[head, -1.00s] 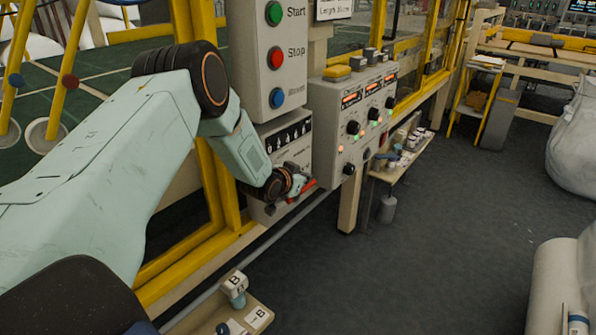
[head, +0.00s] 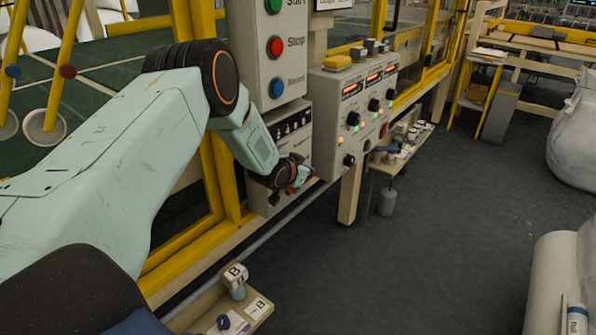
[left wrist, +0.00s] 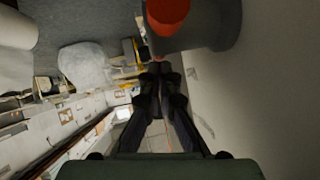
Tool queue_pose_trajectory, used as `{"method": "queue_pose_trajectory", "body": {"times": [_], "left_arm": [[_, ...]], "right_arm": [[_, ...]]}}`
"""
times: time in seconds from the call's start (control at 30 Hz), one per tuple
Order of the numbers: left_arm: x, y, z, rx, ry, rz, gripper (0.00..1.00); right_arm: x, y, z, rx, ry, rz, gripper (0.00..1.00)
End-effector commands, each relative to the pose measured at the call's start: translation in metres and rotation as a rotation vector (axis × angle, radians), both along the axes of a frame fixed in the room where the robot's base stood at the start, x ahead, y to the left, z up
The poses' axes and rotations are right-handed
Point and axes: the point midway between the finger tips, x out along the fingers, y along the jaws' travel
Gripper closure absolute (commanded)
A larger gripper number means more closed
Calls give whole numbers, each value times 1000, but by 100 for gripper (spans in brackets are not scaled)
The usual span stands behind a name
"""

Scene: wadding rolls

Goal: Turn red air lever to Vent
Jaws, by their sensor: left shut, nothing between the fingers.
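The red lever shows only as a small red patch (head: 290,190) beside my left gripper (head: 303,178) in the head view. It is on the front of a white-grey box (head: 264,195) below the Start/Stop panel. Most of the lever is hidden by my gripper. In the left wrist view, a red rounded part (left wrist: 168,12) on a dark grey round body shows at the top. My left fingers (left wrist: 161,68) are together and empty just below it; I cannot tell whether they touch it. The Vent marking cannot be read. My right gripper is out of view.
A control box with knobs and red displays (head: 352,115) stands right of the lever box. A shelf with small items (head: 405,145) is beyond it. White rolls (head: 555,280) lie at right. The grey floor between is clear.

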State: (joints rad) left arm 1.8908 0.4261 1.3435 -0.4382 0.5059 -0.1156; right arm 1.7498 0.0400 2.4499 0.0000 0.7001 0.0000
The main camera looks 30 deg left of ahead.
Motion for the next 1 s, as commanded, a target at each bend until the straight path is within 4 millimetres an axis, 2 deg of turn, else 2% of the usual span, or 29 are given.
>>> {"method": "queue_pose_trajectory", "body": {"times": [0.3, 0.63, 1.0], "left_arm": [[1, -1, 5, 0, -1, 0, 100], [5, -10, 48, 0, -2, -3, 100], [-40, -14, 87, -4, 0, 0, 100]], "right_arm": [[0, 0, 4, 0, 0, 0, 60], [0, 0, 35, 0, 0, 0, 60], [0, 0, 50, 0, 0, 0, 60]]}}
